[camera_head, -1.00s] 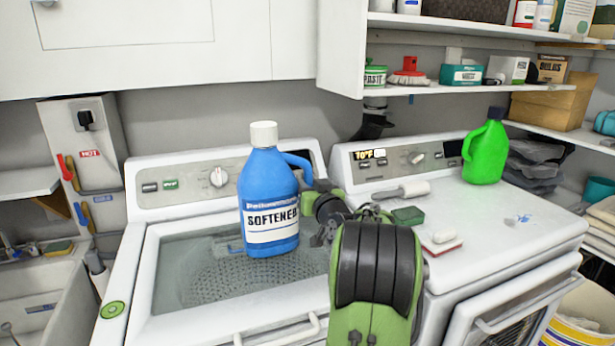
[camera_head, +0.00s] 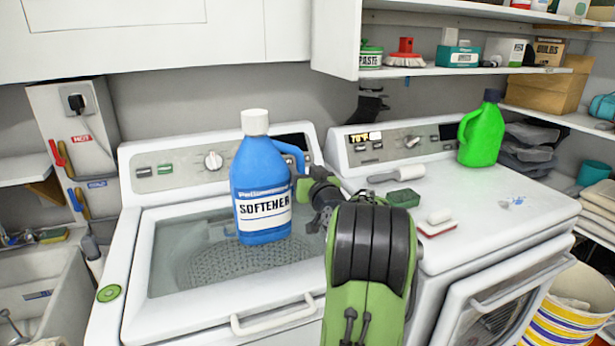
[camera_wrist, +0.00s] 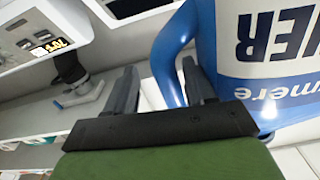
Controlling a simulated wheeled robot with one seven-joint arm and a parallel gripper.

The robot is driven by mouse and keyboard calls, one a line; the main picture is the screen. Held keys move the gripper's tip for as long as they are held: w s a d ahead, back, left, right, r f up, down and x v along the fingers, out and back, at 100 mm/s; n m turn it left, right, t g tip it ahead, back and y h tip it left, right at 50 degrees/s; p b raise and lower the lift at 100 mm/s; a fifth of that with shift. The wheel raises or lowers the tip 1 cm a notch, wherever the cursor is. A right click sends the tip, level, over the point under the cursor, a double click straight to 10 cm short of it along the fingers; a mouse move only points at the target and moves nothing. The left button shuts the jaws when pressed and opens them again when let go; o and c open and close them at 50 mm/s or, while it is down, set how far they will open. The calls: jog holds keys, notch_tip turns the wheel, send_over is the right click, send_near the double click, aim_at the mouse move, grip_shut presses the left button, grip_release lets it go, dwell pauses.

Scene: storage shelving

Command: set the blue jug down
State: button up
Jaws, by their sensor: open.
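The blue jug (camera_head: 263,180) with a white cap and a "SOFTENER" label stands upright, apparently on the glass lid of the left washer (camera_head: 190,285). Its handle is on the right side, facing my gripper (camera_head: 312,208). In the wrist view the jug (camera_wrist: 228,55) appears upside down at the right. My gripper (camera_wrist: 160,92) is open there, and its two fingers are apart at the blue handle, which shows between them. I cannot tell whether a finger touches the handle. The jug's base edge and the lid's contact are partly unclear.
A green jug (camera_head: 483,132) stands on the right machine (camera_head: 500,205), with a green block (camera_head: 402,198), a white-handled tool (camera_head: 397,174) and a red-white brush (camera_head: 437,223). Shelves (camera_head: 470,71) with boxes hang above. A sink (camera_head: 45,290) is at the left.

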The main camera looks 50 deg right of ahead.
jog(key=b+v, duration=0.2)
jog(key=v, duration=1)
jog(key=w+a+f+n+g+y, duration=0.1)
jog(key=a+f+n+g+y, duration=0.15)
jog(key=a, duration=0.65)
jog(key=w+a+f+n+g+y, duration=0.1)
jog(key=a+f+n+y, duration=0.15)
jog(key=a, duration=0.75)
jog(key=w+a+f+n+g+y, duration=0.1)
jog(key=a+y, duration=0.3)
jog(key=a, duration=0.5)
jog(key=s+a+f+g, duration=0.2)
jog(key=s+a+f, duration=0.1)
jog(key=s, duration=0.5)
jog(key=s+a+f+g, duration=0.2)
jog(key=s+a+g, duration=0.1)
jog(key=s, duration=0.5)
jog(key=shift+a+f+n+g, duration=0.35)
jog(key=shift+a+f+n, duration=0.05)
jog(key=shift+a, duration=0.3)
jog(key=shift+s, duration=0.1)
